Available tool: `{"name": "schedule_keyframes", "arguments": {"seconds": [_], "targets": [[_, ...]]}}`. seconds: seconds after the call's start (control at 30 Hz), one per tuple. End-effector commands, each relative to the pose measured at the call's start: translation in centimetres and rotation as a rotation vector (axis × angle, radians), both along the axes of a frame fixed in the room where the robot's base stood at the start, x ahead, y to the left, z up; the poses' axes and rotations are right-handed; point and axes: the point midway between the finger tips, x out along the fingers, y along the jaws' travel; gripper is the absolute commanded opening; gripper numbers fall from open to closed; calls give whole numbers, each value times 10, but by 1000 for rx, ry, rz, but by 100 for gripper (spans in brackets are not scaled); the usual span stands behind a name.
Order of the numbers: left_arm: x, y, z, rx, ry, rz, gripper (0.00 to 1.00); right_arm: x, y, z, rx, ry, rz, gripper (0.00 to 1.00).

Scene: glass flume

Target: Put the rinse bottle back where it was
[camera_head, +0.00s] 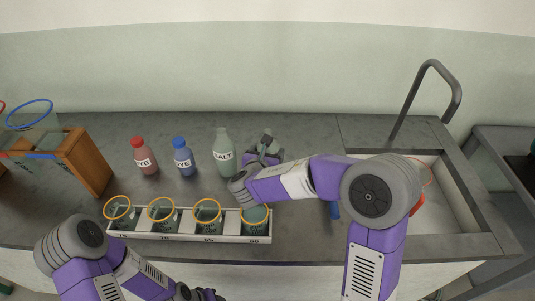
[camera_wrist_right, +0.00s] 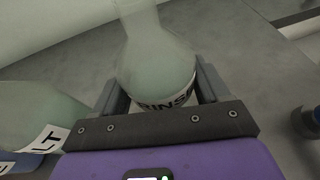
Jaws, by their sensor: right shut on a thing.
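My right gripper (camera_head: 264,156) is shut on the rinse bottle (camera_head: 268,140), just right of the SALT bottle (camera_head: 223,150). In the right wrist view the pale green rinse bottle (camera_wrist_right: 155,62), labelled "RINS…", sits between the two jaws (camera_wrist_right: 160,95). Its neck runs out of the top of that view. Its base is hidden, so I cannot tell whether it touches the counter. The SALT bottle also shows at the left of the wrist view (camera_wrist_right: 35,112). My left gripper (camera_head: 203,294) is at the bottom edge, partly cut off, and its jaws do not show clearly.
A red DYE bottle (camera_head: 144,157) and a blue DYE bottle (camera_head: 183,158) stand left of SALT. A white rack (camera_head: 190,238) with several orange-ringed beakers lies in front. A wooden box (camera_head: 88,167) stands left. A sink (camera_head: 455,205) with a grey tap (camera_head: 457,95) is right.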

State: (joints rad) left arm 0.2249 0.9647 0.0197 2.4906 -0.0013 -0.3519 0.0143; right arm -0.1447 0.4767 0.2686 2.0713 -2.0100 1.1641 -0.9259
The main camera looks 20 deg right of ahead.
Motion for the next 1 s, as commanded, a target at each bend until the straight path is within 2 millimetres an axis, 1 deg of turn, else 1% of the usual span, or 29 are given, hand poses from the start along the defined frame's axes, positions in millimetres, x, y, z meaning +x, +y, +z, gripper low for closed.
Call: {"name": "schedule_keyframes", "arguments": {"seconds": [0.1,0.23,0.27,0.4,0.43,0.67,0.77,0.87,1.0], "targets": [[0,0,1,0,0,0,43,0,0,2,0,-1,0,43],[0,0,-3,0,0,0,43,0,0,-2,0,-1,0,43],[0,0,-3,0,0,0,43,0,0,-3,1,0,0,76],[0,0,-2,0,0,0,43,0,0,-2,1,0,0,97],[0,0,-2,0,0,0,43,0,0,-2,1,0,0,100],[0,0,-1,0,0,0,43,0,0,-1,1,0,0,100],[0,0,3,0,0,0,43,0,0,4,1,0,0,100],[0,0,5,0,0,0,43,-14,9,10,0,-1,4,100],[0,0,11,0,0,0,43,-39,23,22,0,-2,5,100]]}}
